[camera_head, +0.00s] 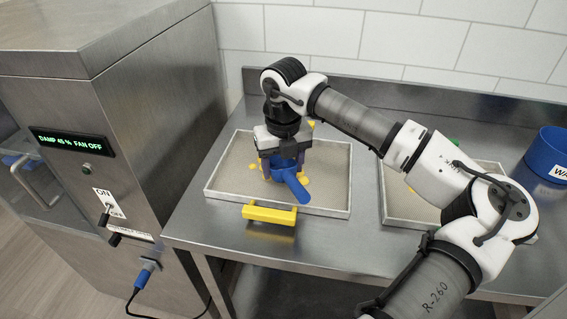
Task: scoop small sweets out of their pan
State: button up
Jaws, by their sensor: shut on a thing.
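My gripper (281,163) points down over the left shallow pan (327,206) on the steel table. It is shut on a blue scoop (293,187), whose blue handle slants down to the right. A few small yellow sweets (306,180) show in the pan around the scoop. The gripper and scoop hide part of the pan's middle. I cannot tell whether the scoop touches the pan floor or holds any sweets.
A yellow handle (268,213) sits at the left pan's front edge. A second pan (394,206) lies to the right, partly behind my arm. A blue tub (548,153) stands at the far right. A steel cabinet (160,140) with a display and switches stands left.

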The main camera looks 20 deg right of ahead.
jog(key=shift+w+f, duration=0.15)
jog(key=shift+f, duration=0.25)
jog(key=shift+w+b, duration=0.2)
jog(key=shift+b, duration=0.3)
jog(key=shift+r, duration=0.1)
jog(key=shift+r+p, duration=1.3)
jog(key=shift+r, duration=1.75)
jog(key=o, duration=0.7)
jog(key=c, duration=0.7)
